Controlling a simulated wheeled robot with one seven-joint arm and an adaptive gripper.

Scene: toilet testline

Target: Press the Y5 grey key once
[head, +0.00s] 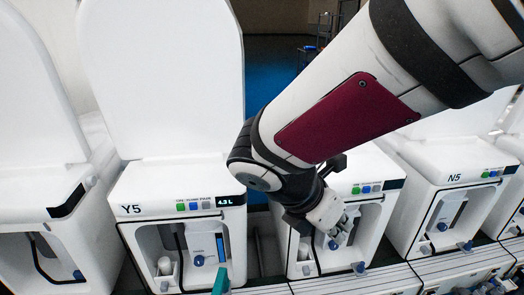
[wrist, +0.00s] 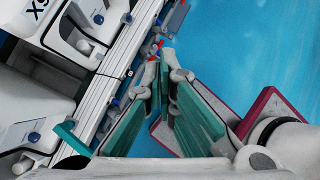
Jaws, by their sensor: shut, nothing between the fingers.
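The Y5 unit (head: 128,185) is a white toilet-shaped station left of centre in the head view, its label on the front panel. Its grey key (head: 206,205) is the rightmost of three small keys, beside a green key (head: 180,207) and a blue key (head: 194,206). A dark display (head: 230,201) right of them reads 4.3 L. My gripper (head: 340,236) is shut and empty, pointing down in front of the unit right of Y5, well apart from the grey key. The wrist view shows its fingers (wrist: 166,74) together; the grey key cannot be made out there.
The neighbouring unit (head: 368,167) has similar green, blue and grey keys, partly behind my arm. A teal part (head: 221,281) sticks up at Y5's lower front. Blue floor (wrist: 240,50) lies open in the wrist view.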

